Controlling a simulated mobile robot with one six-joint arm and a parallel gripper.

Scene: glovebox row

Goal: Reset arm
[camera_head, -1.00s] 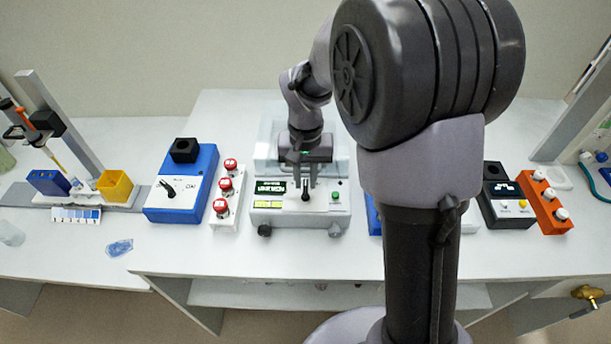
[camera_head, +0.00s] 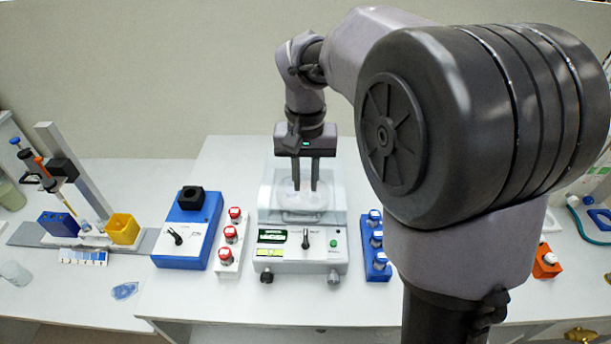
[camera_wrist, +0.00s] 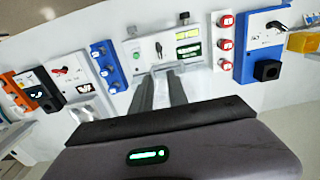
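My gripper (camera_head: 305,188) hangs pointing down over the clear box-like chamber (camera_head: 270,200) of the white instrument (camera_head: 325,266) in the head view. Its two dark fingers are apart with nothing seen between them, and a green light shows on its body. In the wrist view, the fingers of my gripper (camera_wrist: 160,88) extend toward the white instrument (camera_wrist: 150,48), with a gap between them. Whether the fingertips touch the clear chamber cannot be told. The instrument's front panel has a dark knob, a green button and a display.
A rack of red-capped vials (camera_head: 229,252) and a blue device (camera_head: 187,235) stand left of the instrument. A rack of blue-capped vials (camera_head: 376,250) stands to the right. A yellow bin (camera_head: 123,230) is further left. A crumpled blue item (camera_head: 125,291) lies near the front edge.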

